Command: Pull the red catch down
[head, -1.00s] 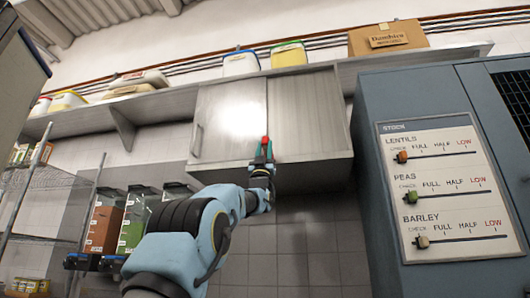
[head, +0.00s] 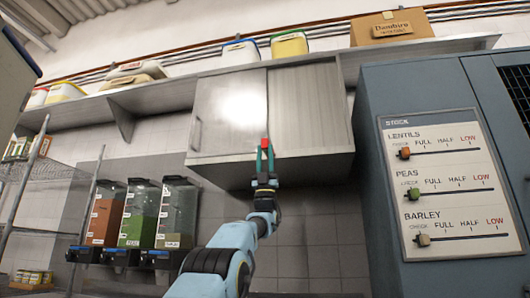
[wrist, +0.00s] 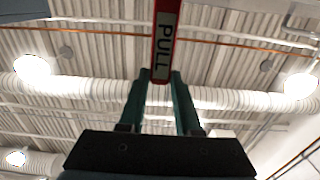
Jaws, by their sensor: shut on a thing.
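The red catch (head: 265,142) hangs at the lower edge of the metal wall cabinet (head: 312,110), near the line between its two doors. In the wrist view the red catch (wrist: 162,45) is a red strip with a pale label reading "PULL". My gripper (head: 265,156) is below the cabinet, pointing up. Its green fingers, also in the wrist view (wrist: 160,82), are shut on the lower end of the catch. The cabinet's doors look shut.
A blue-grey unit with a stock panel (head: 443,185) stands close on the right. Several dispensers (head: 139,212) stand at the left. A shelf (head: 420,48) with tubs and a cardboard box (head: 390,26) runs along the cabinet's top. Below the cabinet is bare tiled wall.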

